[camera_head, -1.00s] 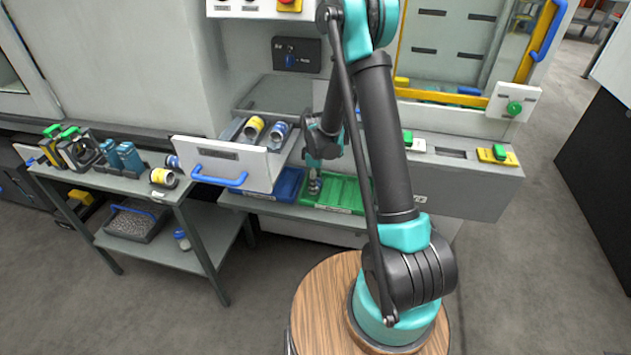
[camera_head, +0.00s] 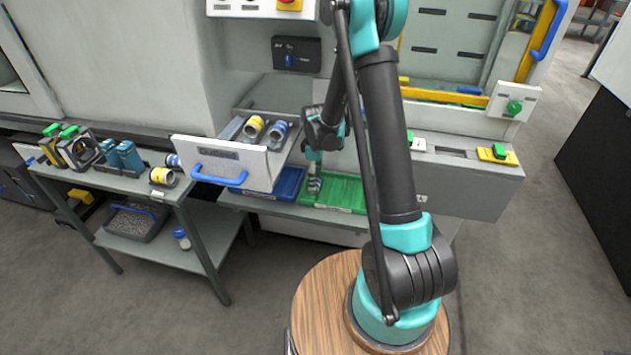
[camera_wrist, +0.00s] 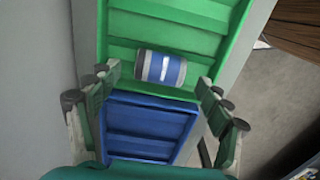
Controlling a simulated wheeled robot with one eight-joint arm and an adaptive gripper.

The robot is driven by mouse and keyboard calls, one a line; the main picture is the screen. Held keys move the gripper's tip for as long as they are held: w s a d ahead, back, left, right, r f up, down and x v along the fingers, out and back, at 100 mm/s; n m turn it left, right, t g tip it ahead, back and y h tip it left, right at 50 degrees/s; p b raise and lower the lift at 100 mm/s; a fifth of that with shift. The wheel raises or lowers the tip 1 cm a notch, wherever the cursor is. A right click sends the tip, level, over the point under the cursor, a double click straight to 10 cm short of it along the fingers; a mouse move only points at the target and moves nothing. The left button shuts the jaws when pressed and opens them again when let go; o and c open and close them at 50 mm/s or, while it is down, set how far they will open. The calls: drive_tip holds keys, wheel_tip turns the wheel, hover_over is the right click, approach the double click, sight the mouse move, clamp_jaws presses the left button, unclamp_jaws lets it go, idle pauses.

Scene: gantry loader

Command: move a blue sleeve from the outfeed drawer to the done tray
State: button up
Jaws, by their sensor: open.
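A blue sleeve (camera_wrist: 161,68) with pale end bands lies on its side in the green tray (camera_wrist: 210,18), near the edge beside the blue tray (camera_wrist: 150,125). My gripper (camera_wrist: 155,108) is open and empty above the trays, with its fingers apart on either side of the view; the sleeve lies beyond the fingertips. In the head view my gripper (camera_head: 314,188) points down over the left part of the green tray (camera_head: 345,192). The outfeed drawer (camera_head: 225,160) is pulled out, and another blue sleeve (camera_head: 279,132) sits in it beside a yellow-banded sleeve (camera_head: 253,127).
The blue tray (camera_head: 284,184) lies between drawer and green tray. A side table (camera_head: 80,178) at left carries dark fixtures, blue blocks and a yellow-banded part (camera_head: 162,176). The open drawer front with its blue handle (camera_head: 220,178) juts out left of my gripper.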

wheel_tip(320, 180, up, 9)
drive_tip(key=shift+r, duration=0.2)
idle(0.3)
drive_tip(key=s+d+r+m+t, duration=0.1)
drive_tip(key=s+d+m, duration=0.3)
drive_tip(key=s, duration=0.4)
drive_tip(key=s+d+r+m+t, duration=0.1)
drive_tip(key=s+d+m, duration=0.3)
drive_tip(key=s, duration=0.4)
drive_tip(key=s+d+r+m+t, duration=0.2)
drive_tip(key=s+d+m, duration=0.2)
drive_tip(key=s+m, duration=0.2)
drive_tip(key=s, duration=0.2)
drive_tip(key=shift+s, duration=0.3)
